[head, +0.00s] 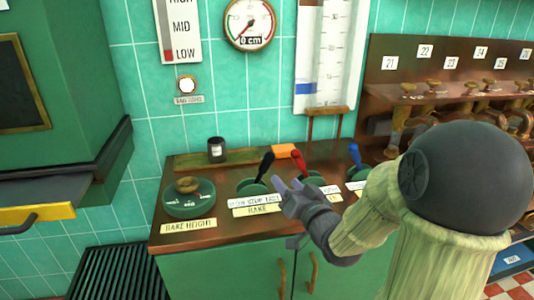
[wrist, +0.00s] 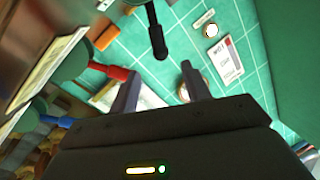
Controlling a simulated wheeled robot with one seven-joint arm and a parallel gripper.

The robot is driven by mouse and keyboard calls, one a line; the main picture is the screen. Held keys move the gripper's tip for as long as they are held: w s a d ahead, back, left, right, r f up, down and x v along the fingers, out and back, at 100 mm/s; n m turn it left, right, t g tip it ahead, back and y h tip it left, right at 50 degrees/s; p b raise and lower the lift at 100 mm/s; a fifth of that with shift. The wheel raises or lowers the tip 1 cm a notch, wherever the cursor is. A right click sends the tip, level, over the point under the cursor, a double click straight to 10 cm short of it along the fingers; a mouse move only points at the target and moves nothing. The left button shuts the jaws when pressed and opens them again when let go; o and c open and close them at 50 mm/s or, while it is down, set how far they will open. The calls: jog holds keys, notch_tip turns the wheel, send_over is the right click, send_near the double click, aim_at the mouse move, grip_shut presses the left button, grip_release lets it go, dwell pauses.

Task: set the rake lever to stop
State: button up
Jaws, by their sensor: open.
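The rake lever (head: 266,164) is a black-handled lever on a round green base, on the wooden console top. Its handle leans up and to the right in the head view, off the middle of its plate. The plate (head: 257,201) below reads STOP and FAST, with RAKE under it; its left word is hard to read. My gripper (head: 284,186) is open and empty, just in front and to the right of this lever, partly covering the plate's right end. In the wrist view the black handle (wrist: 157,35) stands beyond the fingertips, between their lines, apart from both fingers.
A red lever (head: 299,161) stands close right of the rake lever, also near my left finger in the wrist view (wrist: 112,72). A blue lever (head: 354,154) is farther right. An orange block (head: 284,150) and dark cup (head: 216,149) stand behind.

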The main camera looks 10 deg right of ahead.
aim_at(270, 164)
jog(key=shift+w+a+p, duration=0.2)
jog(key=shift+w+p, duration=0.25)
jog(key=shift+p, duration=1.2)
jog(key=x, duration=1.1)
jog(key=shift+w+f, duration=0.25)
jog(key=shift+w, duration=0.1)
grip_shut()
